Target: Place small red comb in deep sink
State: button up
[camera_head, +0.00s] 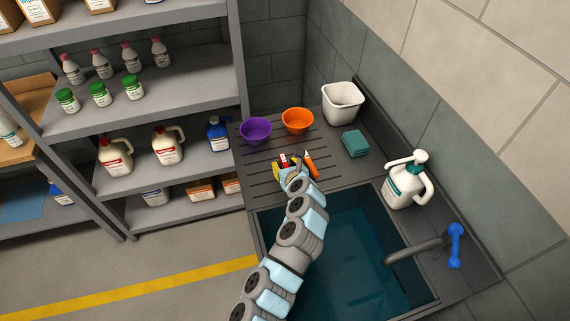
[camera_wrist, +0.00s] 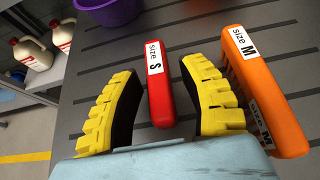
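The small red comb (camera_wrist: 160,95), labelled "size S", lies on the grooved grey drainboard. In the wrist view it sits between the two yellow fingers of my gripper (camera_wrist: 158,70). The fingers are spread, with a gap visible between the comb and the right finger. The head view shows my gripper (camera_head: 288,166) low over the drainboard, with the red comb (camera_head: 284,158) partly hidden by it. The deep sink (camera_head: 352,232), dark blue inside, lies in front of the drainboard, with my arm crossing over its left side.
An orange comb (camera_wrist: 265,95), labelled "size M", lies just right of the right finger. A purple bowl (camera_head: 256,130), orange bowl (camera_head: 297,121), white bin (camera_head: 342,103) and teal sponge (camera_head: 355,143) stand behind. A white jug (camera_head: 405,186) and faucet (camera_head: 415,250) are right of the sink.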

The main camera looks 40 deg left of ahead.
jog(key=shift+r, duration=0.1)
jog(key=shift+s+r, duration=0.1)
jog(key=shift+r, duration=0.05)
jog(key=shift+s+d+r, duration=0.15)
jog(key=shift+d, duration=0.1)
jog(key=p+v, duration=0.1)
jog(key=v, duration=0.9)
jog(key=shift+s+d+r, duration=0.1)
jog(key=shift+d, duration=0.2)
jog(key=shift+o, duration=1)
jog(key=shift+s+d+r, duration=0.1)
jog(key=shift+s+d, duration=0.1)
